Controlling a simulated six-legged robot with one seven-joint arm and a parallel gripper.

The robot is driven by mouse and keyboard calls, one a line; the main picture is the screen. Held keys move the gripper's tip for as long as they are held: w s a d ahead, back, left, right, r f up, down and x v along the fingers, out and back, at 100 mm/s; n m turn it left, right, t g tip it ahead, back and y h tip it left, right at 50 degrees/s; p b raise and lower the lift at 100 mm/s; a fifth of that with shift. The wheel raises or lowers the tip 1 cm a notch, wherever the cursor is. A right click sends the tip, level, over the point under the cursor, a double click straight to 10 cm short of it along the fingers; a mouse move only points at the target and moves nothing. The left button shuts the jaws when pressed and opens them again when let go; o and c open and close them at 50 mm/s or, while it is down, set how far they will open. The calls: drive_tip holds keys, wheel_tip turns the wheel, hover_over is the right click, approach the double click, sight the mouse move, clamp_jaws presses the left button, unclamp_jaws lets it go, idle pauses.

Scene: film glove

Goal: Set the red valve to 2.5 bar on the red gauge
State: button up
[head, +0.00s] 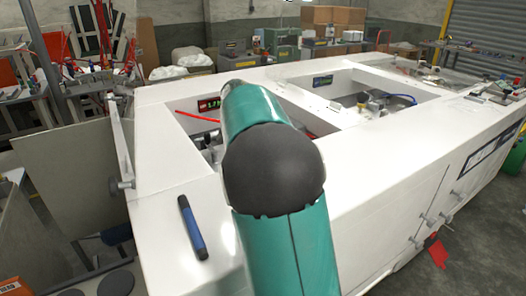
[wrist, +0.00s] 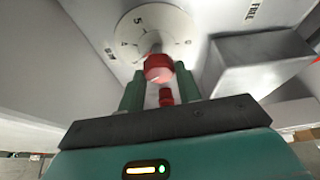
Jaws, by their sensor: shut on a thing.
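The red valve knob (wrist: 158,68) shows in the wrist view, in front of a round pale dial plate (wrist: 140,24) with a 5 and other small marks. My gripper (wrist: 159,80) has its two green fingers on either side of the knob and is shut on it. A second small red part (wrist: 166,97) shows between the fingers, nearer the palm. In the head view my arm hides the gripper and the valve. I cannot make out a red gauge or a pressure reading in either view.
The white machine housing (head: 170,195) has two recessed openings; my arm reaches toward the left one. A grey block (wrist: 258,62) stands close right of the fingers. A blue-and-black tool (head: 192,227) lies on the housing top. A blue hose (head: 402,98) is in the right opening.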

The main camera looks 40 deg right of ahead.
idle(0.4)
drive_tip(key=o, duration=1)
drive_tip(key=shift+c, duration=0.2)
drive_tip(key=shift+r, duration=0.1)
drive_tip(key=v, duration=1.3)
drive_tip(key=shift+r, duration=0.35)
drive_tip(key=shift+a, duration=0.1)
